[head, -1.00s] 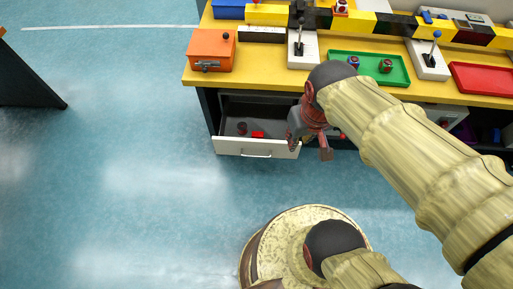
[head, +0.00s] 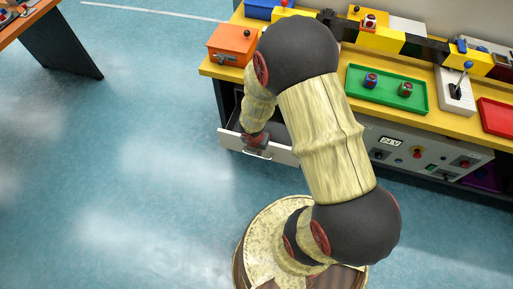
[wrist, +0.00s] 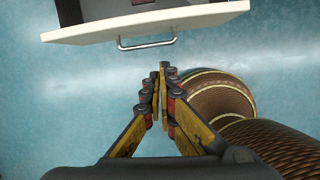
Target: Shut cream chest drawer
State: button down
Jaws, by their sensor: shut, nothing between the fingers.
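The cream drawer (head: 230,141) is pulled out below the yellow workbench in the head view, partly hidden behind my arm. Its cream front and metal handle (wrist: 146,43) show at the top of the wrist view. My gripper (wrist: 161,72) is shut and empty, its fingertips together just in front of the handle and apart from it in the wrist picture. In the head view my gripper (head: 257,142) shows small at the drawer front, largely covered by my arm. A dark red thing (wrist: 142,2) lies inside the drawer.
The yellow bench top (head: 330,105) holds an orange box (head: 232,44), a green tray (head: 388,88) with two small blocks, a red tray (head: 497,117) and a lever (head: 458,84). A control panel (head: 415,150) is right of the drawer. The blue floor in front is clear.

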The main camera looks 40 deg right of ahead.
jog(key=shift+n, duration=0.5)
jog(key=w+d+f+b, duration=0.1)
jog(key=f+b, duration=0.1)
jog(key=f, duration=0.1)
jog(key=w+d+f+b, duration=0.1)
jog(key=d+f+b, duration=0.1)
jog(key=f, duration=0.1)
jog(key=w+d+f+b, duration=0.2)
jog(key=f, duration=0.1)
jog(key=shift+f, duration=0.35)
